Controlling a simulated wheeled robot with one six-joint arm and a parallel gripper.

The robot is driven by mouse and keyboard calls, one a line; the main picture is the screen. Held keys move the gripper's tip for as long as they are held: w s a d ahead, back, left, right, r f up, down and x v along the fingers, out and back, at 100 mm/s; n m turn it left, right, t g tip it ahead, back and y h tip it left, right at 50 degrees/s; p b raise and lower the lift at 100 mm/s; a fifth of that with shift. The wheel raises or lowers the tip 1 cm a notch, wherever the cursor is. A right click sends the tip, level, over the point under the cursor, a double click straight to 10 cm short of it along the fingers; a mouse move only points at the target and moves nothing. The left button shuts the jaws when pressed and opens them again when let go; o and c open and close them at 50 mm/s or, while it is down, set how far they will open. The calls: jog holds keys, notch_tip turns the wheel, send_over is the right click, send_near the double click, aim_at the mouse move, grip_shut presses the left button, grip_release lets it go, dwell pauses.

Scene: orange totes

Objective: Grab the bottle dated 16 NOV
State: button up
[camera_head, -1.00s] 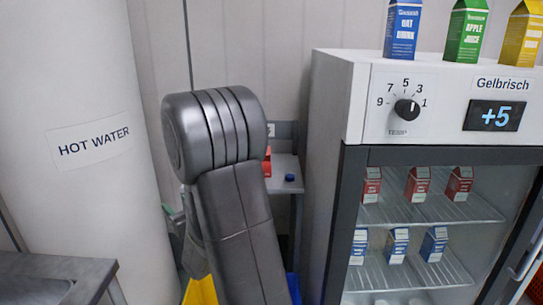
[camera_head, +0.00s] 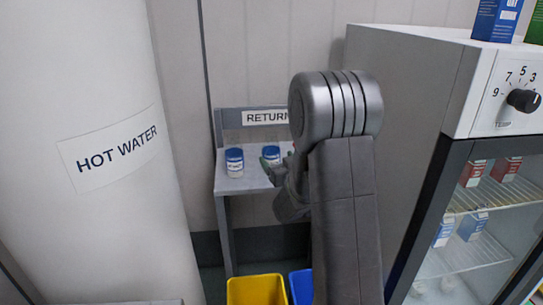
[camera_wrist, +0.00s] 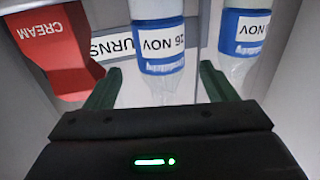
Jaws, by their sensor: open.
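Two clear bottles with blue bands and white date labels stand on the returns shelf. In the wrist view the nearer bottle (camera_wrist: 158,40) lies between and beyond my fingers; its upside-down label shows "NOV" and a 6, but the first digit is unclear. The other bottle (camera_wrist: 243,32) is to the right, also marked "NOV", its day hard to read. In the head view a bottle (camera_head: 235,162) stands at the left, and another (camera_head: 271,155) is by my gripper (camera_head: 270,172). My gripper (camera_wrist: 158,84) is open and empty, its green fingers pointing at the nearer bottle.
A red cream carton (camera_wrist: 55,45) stands close to my finger at the left in the wrist view. The shelf (camera_head: 228,187) has a raised back with a returns sign (camera_head: 265,117). A hot water tank (camera_head: 110,150) and a fridge (camera_head: 420,100) flank it. A yellow bin (camera_head: 257,290) is below.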

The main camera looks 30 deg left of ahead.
aim_at(274, 157)
jog(key=shift+f+p+x, duration=0.2)
jog(key=shift+f+x, duration=0.05)
jog(key=shift+x, duration=1.25)
jog(key=shift+f+p+x, duration=0.15)
jog(key=shift+f+x, duration=0.05)
jog(key=shift+x, duration=1.35)
jog(key=shift+s, duration=0.1)
jog(key=c, duration=1)
jog(key=shift+c, duration=0.4)
jog(key=shift+r, duration=0.2)
